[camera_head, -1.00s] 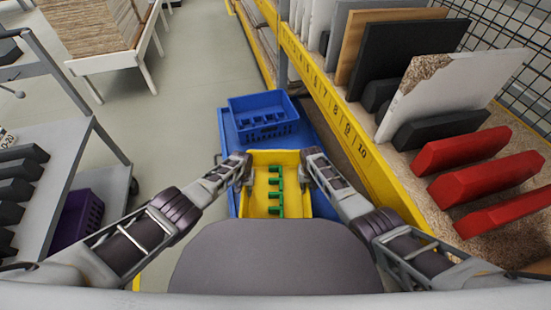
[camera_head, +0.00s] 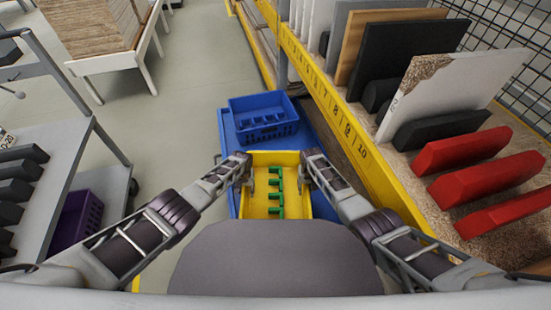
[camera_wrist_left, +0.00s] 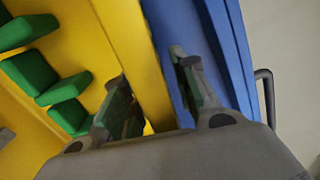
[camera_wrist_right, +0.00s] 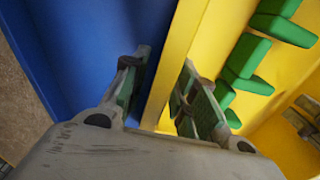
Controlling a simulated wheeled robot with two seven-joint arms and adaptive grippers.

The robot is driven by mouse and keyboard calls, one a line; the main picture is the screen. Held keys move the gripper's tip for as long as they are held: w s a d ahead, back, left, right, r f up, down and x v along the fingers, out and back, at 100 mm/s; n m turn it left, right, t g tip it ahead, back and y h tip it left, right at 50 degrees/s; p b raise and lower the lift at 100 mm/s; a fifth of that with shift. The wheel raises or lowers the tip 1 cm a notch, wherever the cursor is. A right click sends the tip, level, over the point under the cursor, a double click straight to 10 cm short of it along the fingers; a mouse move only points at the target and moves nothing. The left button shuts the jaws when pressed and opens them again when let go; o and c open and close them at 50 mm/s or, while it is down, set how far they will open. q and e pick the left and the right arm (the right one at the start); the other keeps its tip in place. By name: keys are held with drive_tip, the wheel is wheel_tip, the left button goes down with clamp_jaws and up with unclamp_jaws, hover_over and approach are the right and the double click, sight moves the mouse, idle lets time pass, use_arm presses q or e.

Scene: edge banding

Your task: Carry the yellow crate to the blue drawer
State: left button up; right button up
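The yellow crate (camera_head: 262,206) sits low in front of me in the head view, with green toothed pieces (camera_head: 277,192) inside. My left gripper (camera_head: 246,172) is at its left wall and my right gripper (camera_head: 305,170) at its right wall. In the left wrist view the left fingers (camera_wrist_left: 152,92) straddle the yellow wall, one inside and one outside, spread apart. In the right wrist view the right fingers (camera_wrist_right: 161,92) straddle the opposite wall with gaps showing. Blue surfaces (camera_head: 228,135) lie under and beyond the crate; I cannot tell which part is the drawer.
A blue slotted crate (camera_head: 263,127) stands just beyond the yellow crate. A yellow-edged rack (camera_head: 346,122) with boards and red blocks (camera_head: 484,179) runs along the right. A grey cart (camera_head: 62,170) with a purple crate (camera_head: 78,222) stands left. Floor (camera_head: 185,100) between is clear.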

use_arm(q)
drive_tip(key=shift+r, duration=0.15)
drive_tip(key=shift+a+r, duration=0.1)
drive_tip(key=shift+r, duration=5.5)
use_arm(e)
drive_tip(key=shift+r, duration=0.3)
drive_tip(key=shift+r, duration=5.7)
use_arm(q)
drive_tip(key=shift+s, duration=0.15)
